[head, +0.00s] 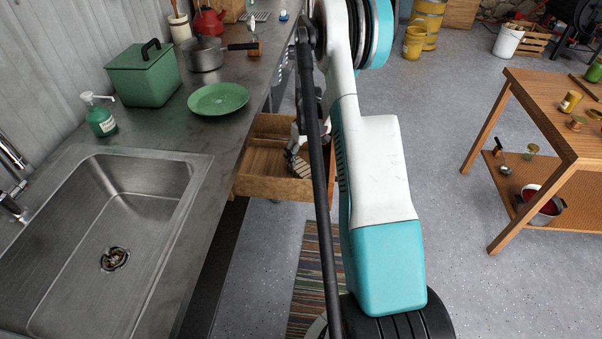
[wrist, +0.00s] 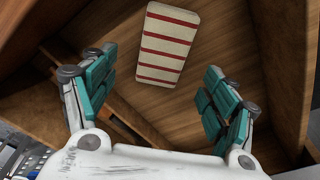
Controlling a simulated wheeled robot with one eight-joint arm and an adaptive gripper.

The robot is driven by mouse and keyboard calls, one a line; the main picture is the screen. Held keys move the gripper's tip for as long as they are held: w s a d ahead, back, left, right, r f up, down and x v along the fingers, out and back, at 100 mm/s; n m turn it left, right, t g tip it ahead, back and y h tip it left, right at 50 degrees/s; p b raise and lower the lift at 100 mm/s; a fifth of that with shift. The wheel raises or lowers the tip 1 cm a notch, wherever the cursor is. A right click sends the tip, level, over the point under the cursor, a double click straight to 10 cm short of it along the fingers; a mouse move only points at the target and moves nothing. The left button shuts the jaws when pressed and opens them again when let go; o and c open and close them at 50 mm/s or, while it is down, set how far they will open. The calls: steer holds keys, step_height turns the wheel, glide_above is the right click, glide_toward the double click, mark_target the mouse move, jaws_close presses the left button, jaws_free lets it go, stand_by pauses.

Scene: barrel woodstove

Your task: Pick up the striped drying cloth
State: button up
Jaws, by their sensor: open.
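The striped drying cloth (wrist: 166,45) is a flat, pale rectangle with red stripes. It lies on the floor of an open wooden drawer (head: 262,188), which also shows in the wrist view (wrist: 225,30). My gripper (wrist: 160,66) is open and empty, its teal-padded fingers wide apart. In the wrist view the cloth lies beyond and between the fingertips, with no visible contact.
The drawer's walls and divider (wrist: 140,125) stand close around my gripper. Above is the counter, with a sink (head: 120,215), green plate (head: 218,98), green box (head: 145,75) and pot (head: 204,55). A wooden table (head: 545,105) stands right, with open floor between.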

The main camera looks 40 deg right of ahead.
mark_target(301, 167)
steer(key=shift+w+a+f+b, duration=0.1)
steer(key=shift+f+b, duration=0.65)
steer(key=shift+f, duration=0.75)
steer(key=shift+a+f+b, duration=0.1)
steer(key=shift+f+b, duration=0.6)
steer(key=shift+f, duration=0.8)
steer(key=shift+r, duration=0.1)
steer(key=c, duration=1.2)
steer(key=shift+c, duration=0.2)
step_height(301, 167, up, 20)
steer(key=p, duration=0.7)
